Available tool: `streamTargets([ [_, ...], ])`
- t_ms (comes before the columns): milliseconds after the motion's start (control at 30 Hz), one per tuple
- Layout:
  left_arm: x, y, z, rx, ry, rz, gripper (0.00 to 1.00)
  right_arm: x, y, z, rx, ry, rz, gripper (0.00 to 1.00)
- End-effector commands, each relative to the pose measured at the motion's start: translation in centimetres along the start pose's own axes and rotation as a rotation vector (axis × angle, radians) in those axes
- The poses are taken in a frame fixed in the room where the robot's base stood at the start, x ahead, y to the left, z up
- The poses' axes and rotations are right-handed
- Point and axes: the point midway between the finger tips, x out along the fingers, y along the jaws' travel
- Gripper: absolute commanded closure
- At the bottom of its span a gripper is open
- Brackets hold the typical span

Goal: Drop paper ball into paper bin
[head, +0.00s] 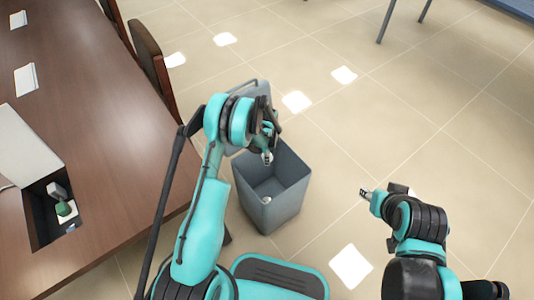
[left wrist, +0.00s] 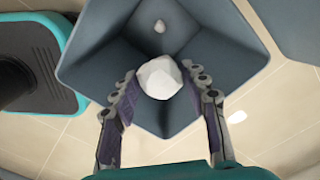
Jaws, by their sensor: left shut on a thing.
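The paper bin (head: 243,186) is a grey-blue, open-topped square bin on the tiled floor, just right of the table; it also fills the middle of the left wrist view (left wrist: 90,50). My left gripper (head: 267,158) is over the bin's opening. In the left wrist view, my left gripper (left wrist: 158,95) is shut on a white crumpled paper ball (left wrist: 158,77), with the bin's inside below it. A smaller-looking white piece (left wrist: 160,26) lies in the bin, also visible in the head view (head: 267,200). My right gripper (head: 366,193) is out over the floor to the right; its fingers are too small to judge.
Another grey-blue container (head: 262,88) stands behind my left arm. The floor at right is mostly clear.

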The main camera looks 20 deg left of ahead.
Motion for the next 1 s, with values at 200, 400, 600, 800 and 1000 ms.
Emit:
streamTargets([
  [200, 0.4, 0.0, 0.0, 0.000, 0.000, 0.000, 0.67, 0.2, 0.0, 0.1, 0.000, 0.000, 0.000, 0.60],
  [400, 0.4, 0.0, 0.0, 0.000, 0.000, 0.000, 0.31, 0.1, 0.0, 0.1, 0.000, 0.000, 0.000, 0.60],
  [600, 0.4, 0.0, 0.0, 0.000, 0.000, 0.000, 0.31, 0.1, 0.0, 0.1, 0.000, 0.000, 0.000, 0.60],
  [800, -0.2, 0.0, 0.0, 0.000, 0.000, 0.000, 0.31, 0.1, 0.0, 0.1, 0.000, 0.000, 0.000, 0.60],
  [1000, -3.9, 0.0, 0.0, 0.000, 0.000, 0.000, 0.31, 0.1, 0.0, 0.1, 0.000, 0.000, 0.000, 0.60],
])
